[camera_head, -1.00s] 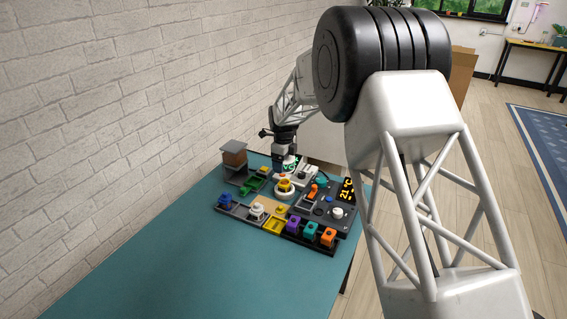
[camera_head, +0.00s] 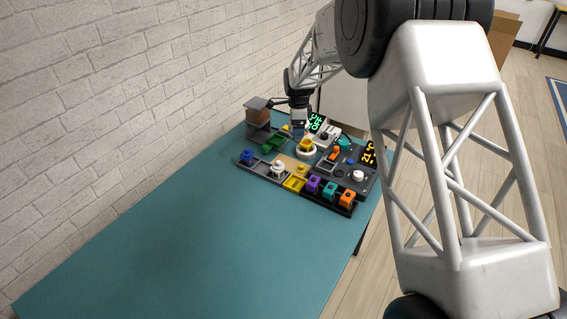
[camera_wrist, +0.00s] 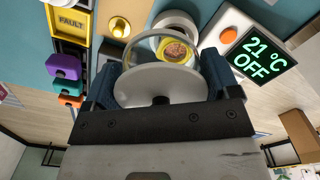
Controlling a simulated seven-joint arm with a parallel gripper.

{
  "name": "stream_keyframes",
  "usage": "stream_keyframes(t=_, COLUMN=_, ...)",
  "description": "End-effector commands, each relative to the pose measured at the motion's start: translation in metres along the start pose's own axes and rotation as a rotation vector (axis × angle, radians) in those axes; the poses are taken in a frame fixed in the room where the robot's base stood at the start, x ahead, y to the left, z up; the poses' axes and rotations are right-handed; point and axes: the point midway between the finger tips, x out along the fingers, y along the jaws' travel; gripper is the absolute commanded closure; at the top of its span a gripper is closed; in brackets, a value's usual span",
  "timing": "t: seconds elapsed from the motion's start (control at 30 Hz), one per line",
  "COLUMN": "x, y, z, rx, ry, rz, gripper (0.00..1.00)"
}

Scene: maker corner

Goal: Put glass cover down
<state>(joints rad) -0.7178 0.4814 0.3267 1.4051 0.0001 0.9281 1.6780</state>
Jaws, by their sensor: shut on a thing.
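My gripper (camera_wrist: 160,82) is shut on the glass cover, with a blue-grey finger on each side of it. In the wrist view the glass cover (camera_wrist: 143,50) shows as a clear ring with a pale disc and a dark knob nearest the gripper. Through the glass I see a yellow piece (camera_wrist: 175,50) with a reddish-brown round top. A white round base (camera_wrist: 172,17) shows beyond the ring. In the head view my gripper (camera_head: 299,131) is above the board, just behind the white base (camera_head: 306,153); the cover is too small to make out there. I cannot tell if it touches anything below.
A lit display (camera_wrist: 262,55) reads 21 °C OFF, close to the right finger. A yellow FAULT panel (camera_wrist: 70,20) is at the upper left. Several coloured blocks stand in trays along the board's front, including a purple one (camera_head: 313,184). The teal table (camera_head: 200,240) is clear in front.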

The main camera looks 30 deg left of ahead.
Motion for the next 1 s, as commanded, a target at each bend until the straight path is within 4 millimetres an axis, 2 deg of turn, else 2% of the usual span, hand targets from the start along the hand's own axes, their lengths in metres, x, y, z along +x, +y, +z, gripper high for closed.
stream_keyframes(t=0.6, x=0.013, y=0.025, z=0.042, rx=-0.712, ry=0.000, rz=0.001, gripper=0.42)
stream_keyframes(t=0.8, x=0.016, y=0.030, z=0.051, rx=-0.876, ry=0.000, rz=0.001, gripper=0.42)
stream_keyframes(t=1.0, x=0.017, y=0.033, z=0.054, rx=-0.951, ry=0.000, rz=0.000, gripper=0.42)
